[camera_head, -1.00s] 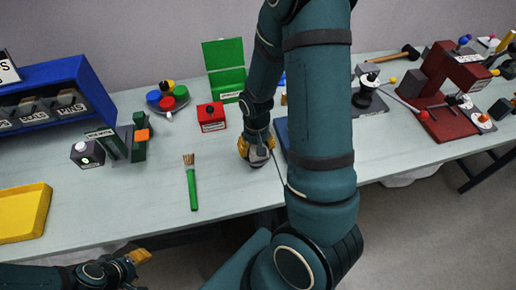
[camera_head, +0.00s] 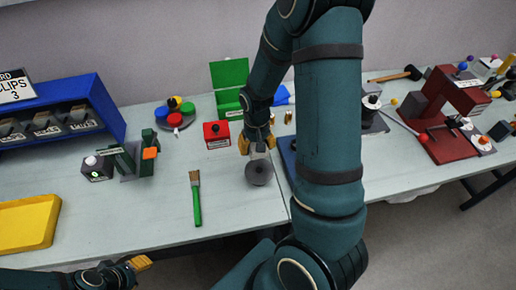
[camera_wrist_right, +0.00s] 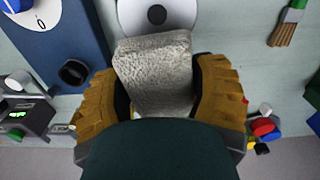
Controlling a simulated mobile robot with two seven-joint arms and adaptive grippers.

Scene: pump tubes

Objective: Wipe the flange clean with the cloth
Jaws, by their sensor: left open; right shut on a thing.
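The flange (camera_head: 259,175) is a round grey disc lying on the table near its front edge. In the right wrist view the flange (camera_wrist_right: 182,18) is a pale disc with a dark centre hole at the top. My right gripper (camera_head: 257,142) is just behind the flange. It is shut on the cloth (camera_wrist_right: 155,75), a rough grey-white pad between its yellow-brown fingers. The cloth overlaps the flange's lower edge in the wrist view; I cannot tell whether they touch. My left gripper (camera_head: 138,264) is open and empty, in front of the table at the lower left.
A green-handled brush (camera_head: 196,198) lies left of the flange. A red box (camera_head: 216,134) and an open green box (camera_head: 230,102) stand behind. A blue block (camera_wrist_right: 62,45) is beside the flange. A yellow tray (camera_head: 28,223) is at the far left. The table between tray and brush is clear.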

